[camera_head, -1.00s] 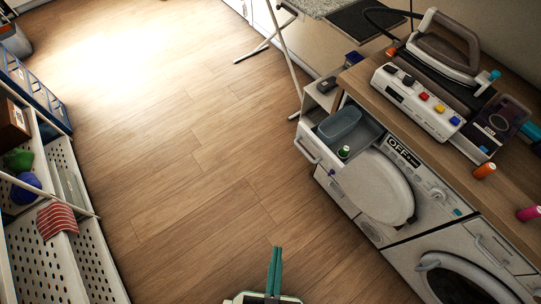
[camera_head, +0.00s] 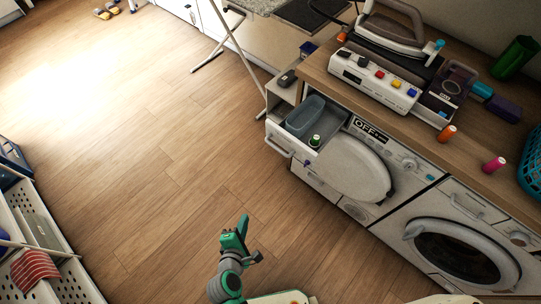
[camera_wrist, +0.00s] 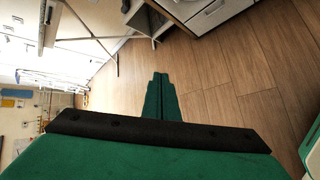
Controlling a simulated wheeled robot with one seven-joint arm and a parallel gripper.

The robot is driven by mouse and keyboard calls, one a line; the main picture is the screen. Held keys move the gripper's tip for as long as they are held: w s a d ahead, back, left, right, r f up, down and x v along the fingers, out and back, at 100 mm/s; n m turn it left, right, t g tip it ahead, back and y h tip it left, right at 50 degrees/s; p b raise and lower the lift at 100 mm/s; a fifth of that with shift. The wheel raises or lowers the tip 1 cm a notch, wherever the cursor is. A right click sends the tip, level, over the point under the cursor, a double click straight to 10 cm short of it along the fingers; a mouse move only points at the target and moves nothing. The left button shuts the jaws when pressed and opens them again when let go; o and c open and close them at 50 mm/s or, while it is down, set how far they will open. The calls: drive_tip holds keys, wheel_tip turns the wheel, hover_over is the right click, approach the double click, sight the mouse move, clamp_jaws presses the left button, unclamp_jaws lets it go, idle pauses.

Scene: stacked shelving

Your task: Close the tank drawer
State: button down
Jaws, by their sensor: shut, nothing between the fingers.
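The tank drawer (camera_head: 281,143) is pulled out at the upper left of the left white machine (camera_head: 326,193). It holds a translucent blue tub (camera_head: 304,117) and a small green-capped item (camera_head: 314,141). A rounded white door or lid (camera_head: 354,170) stands out beside it. My gripper (camera_head: 243,222) is shut and empty over the floor, apart from the drawer, below and left of it in the picture. In the wrist view the green fingers (camera_wrist: 158,80) are pressed together, with white furniture beyond; I cannot tell there which part is the drawer.
A second front-loading machine (camera_head: 457,250) stands to the right. The wooden counter (camera_head: 420,130) above carries an iron (camera_head: 393,28) and spools. White baskets (camera_head: 35,225) stand at the left. An ironing-board leg (camera_head: 218,45) stands behind the drawer. The floor between is clear.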

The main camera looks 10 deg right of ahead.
drive_tip(key=w+d+r+n+h, duration=0.3)
drive_tip(key=w+r+n+h, duration=0.4)
drive_tip(key=w+r+h, duration=0.3)
drive_tip(key=w+d+f+y, duration=0.1)
drive_tip(key=w+d, duration=0.8)
drive_tip(key=d, duration=0.1)
drive_tip(key=shift+f+g, duration=0.2)
drive_tip(key=shift+g, duration=0.1)
drive_tip(key=shift+w+d, duration=0.1)
